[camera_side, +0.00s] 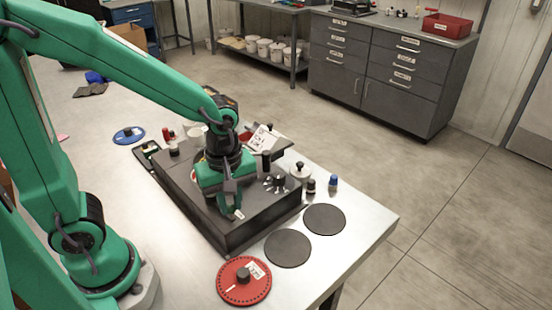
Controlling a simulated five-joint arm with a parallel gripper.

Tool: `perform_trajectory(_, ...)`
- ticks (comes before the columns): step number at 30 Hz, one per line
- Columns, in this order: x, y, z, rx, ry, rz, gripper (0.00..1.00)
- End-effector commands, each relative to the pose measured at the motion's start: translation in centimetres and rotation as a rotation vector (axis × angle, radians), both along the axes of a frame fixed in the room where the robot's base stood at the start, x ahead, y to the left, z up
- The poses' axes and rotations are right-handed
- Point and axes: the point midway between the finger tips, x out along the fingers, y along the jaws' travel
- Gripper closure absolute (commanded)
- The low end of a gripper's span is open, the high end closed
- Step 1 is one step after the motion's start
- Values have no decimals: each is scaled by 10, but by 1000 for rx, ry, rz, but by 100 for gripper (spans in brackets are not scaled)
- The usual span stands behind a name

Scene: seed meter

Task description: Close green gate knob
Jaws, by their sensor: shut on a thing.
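My gripper (231,208) is over the front part of the dark seed meter box (236,235), fingers pointing down. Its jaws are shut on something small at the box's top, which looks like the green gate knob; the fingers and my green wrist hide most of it. I cannot tell from this view how far the gate is open.
A red perforated disc (243,281) and two dark round pads (288,248) (324,219) lie on the table in front and right. A blue disc (129,135) lies at the left. Small dark-capped and blue-capped bottles (333,183) stand right of the box.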

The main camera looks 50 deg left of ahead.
Motion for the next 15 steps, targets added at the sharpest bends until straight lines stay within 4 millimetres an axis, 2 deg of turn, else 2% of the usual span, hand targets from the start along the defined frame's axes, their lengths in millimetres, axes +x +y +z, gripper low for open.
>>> perform_trajectory(9,0,22,0,0,-1,4,100)
perform_trajectory(15,0,26,0,0,0,3,100)
